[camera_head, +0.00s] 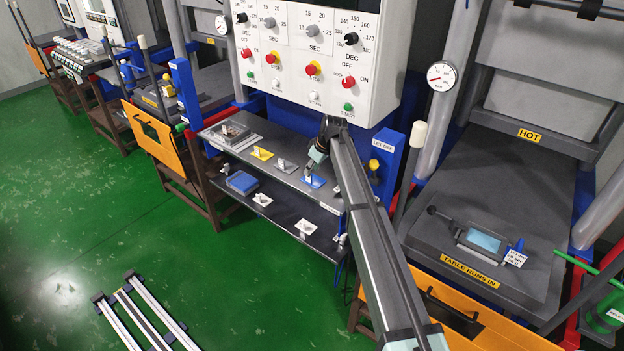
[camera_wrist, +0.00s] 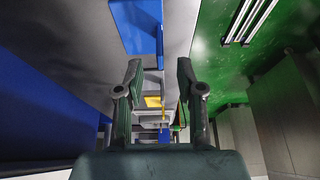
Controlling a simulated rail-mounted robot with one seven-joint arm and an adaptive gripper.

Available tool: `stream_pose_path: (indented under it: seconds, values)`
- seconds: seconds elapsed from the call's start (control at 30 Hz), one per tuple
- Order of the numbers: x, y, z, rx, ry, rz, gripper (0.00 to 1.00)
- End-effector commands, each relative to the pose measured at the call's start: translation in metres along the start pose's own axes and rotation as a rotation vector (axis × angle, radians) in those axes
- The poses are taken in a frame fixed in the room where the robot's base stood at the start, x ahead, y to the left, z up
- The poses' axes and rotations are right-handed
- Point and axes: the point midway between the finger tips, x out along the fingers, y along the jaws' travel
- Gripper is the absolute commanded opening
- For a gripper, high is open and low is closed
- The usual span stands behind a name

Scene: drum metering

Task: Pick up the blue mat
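The blue mat (camera_head: 314,182) lies on the upper shelf near its right end, with a small pale upright piece at its left side. A flat blue thing, likely this mat, shows at the top of the wrist view (camera_wrist: 134,25). My gripper (camera_head: 311,168) is just above the mat in the head view and hides part of its surroundings. In the wrist view my gripper (camera_wrist: 158,72) has its two fingers well apart, with nothing clearly held between them. I cannot tell whether a finger touches the mat.
A yellow mat (camera_head: 261,153) and a grey mat (camera_head: 286,165) lie left of the blue one on the shelf (camera_head: 310,199). A dark stack (camera_head: 233,132) stands farther left. A blue block (camera_head: 242,181) sits on the lower shelf. The control box (camera_head: 312,85) overhangs behind.

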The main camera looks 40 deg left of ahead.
Motion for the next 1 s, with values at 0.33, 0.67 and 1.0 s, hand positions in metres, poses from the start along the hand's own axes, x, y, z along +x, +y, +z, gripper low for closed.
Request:
stream_pose_path:
  seconds: [0.33, 0.67, 1.0]
  values:
    - [0.040, 0.000, -0.001, 0.000, -0.001, -0.001, 0.38]
    - [0.043, 0.000, 0.000, 0.000, 0.000, 0.000, 0.06]
    - [0.043, 0.000, 0.000, 0.000, 0.000, -0.001, 0.00]
